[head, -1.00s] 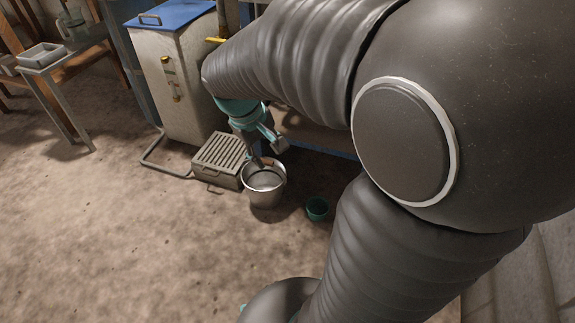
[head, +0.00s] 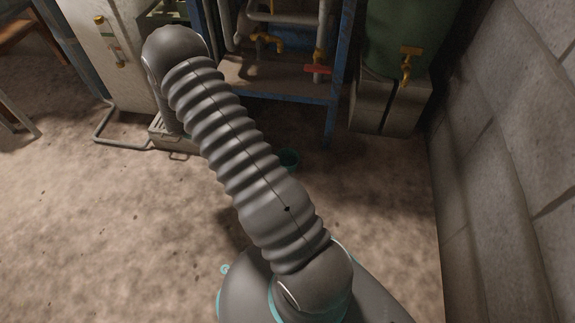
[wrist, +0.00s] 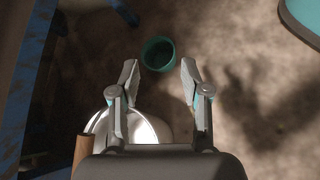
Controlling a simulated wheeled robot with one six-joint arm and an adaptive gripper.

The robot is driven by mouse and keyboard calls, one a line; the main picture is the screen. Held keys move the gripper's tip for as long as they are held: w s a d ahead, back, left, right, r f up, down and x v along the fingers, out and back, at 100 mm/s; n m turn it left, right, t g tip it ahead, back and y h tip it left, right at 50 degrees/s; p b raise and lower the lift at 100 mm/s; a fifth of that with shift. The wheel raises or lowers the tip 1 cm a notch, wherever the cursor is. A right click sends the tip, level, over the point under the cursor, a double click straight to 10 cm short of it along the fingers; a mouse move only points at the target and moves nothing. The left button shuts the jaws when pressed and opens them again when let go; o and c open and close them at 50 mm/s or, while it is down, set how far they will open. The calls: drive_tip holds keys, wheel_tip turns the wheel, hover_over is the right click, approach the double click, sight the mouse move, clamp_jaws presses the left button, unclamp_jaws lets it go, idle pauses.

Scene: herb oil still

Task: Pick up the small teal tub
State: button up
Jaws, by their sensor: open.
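The small teal tub (head: 289,159) stands on the floor in the head view, partly hidden behind my arm. It also shows in the wrist view (wrist: 158,54), upright with its open top facing the camera. My gripper (wrist: 158,75) is open and empty in the wrist view. The tub appears between and just beyond its fingertips, and nothing shows the fingers touching it. The height of my gripper above the tub is hard to tell. In the head view my gripper is hidden behind my arm.
A blue-framed stand (head: 331,118) with pipes and taps is behind the tub. A green tank (head: 400,35) on blocks stands at the back right, beside a grey wall (head: 500,130). Floor right of the tub is clear.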

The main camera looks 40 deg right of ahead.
sight(295, 166)
wheel_tip(295, 166, down, 15)
drive_tip(key=s+d+n+h+b, duration=0.1)
drive_tip(key=d+n+h+b, duration=0.1)
drive_tip(key=d+n+h, duration=0.1)
drive_tip(key=x, duration=0.9)
drive_tip(key=f+x, duration=0.1)
drive_tip(key=x, duration=0.4)
drive_tip(key=shift+s+a+b, duration=0.2)
drive_tip(key=shift+a+b, duration=0.1)
drive_tip(key=shift+a, duration=0.05)
clamp_jaws()
